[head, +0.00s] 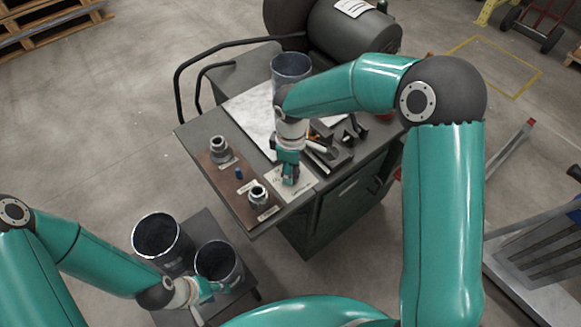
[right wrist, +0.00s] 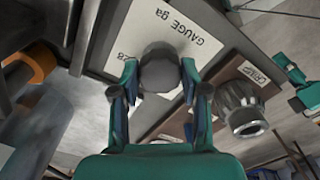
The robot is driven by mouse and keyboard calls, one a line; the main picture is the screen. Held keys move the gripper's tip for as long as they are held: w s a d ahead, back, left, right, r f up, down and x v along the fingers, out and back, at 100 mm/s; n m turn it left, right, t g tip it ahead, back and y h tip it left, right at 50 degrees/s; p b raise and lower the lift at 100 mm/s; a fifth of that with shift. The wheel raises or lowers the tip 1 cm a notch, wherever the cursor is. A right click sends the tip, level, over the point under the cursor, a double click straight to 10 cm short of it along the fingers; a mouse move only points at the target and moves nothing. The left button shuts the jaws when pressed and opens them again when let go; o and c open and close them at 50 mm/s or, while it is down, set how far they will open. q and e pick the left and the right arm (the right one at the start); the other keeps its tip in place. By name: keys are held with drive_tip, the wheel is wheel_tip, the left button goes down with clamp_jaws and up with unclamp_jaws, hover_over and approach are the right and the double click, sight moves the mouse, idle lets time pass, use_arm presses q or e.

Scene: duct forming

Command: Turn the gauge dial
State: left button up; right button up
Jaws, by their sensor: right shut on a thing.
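The gauge dial (right wrist: 160,70) is a dark grey round knob on a white plate (right wrist: 185,35) marked "GAUGE ga". In the right wrist view my right gripper (right wrist: 160,76) has one finger on each side of it and is shut on it. In the head view my right gripper (head: 289,181) points down at the white plate (head: 305,183) near the cart's front edge and hides the dial. My left gripper (head: 213,289) is low at the left, by the rim of the front dark duct cylinder (head: 219,268); its fingers are too small to read.
Two metal fittings (head: 221,150) (head: 259,195) and a small blue piece (head: 239,173) stand on a brown board, left of my right gripper. Dark tools (head: 338,150) lie to its right. Another duct cylinder (head: 290,68) stands behind, and one (head: 163,240) at lower left.

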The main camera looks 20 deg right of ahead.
idle(0.4)
drive_tip(key=o, duration=1.1)
drive_tip(key=shift+o, duration=0.2)
wheel_tip(320, 180, up, 12)
drive_tip(key=shift+f, duration=0.1)
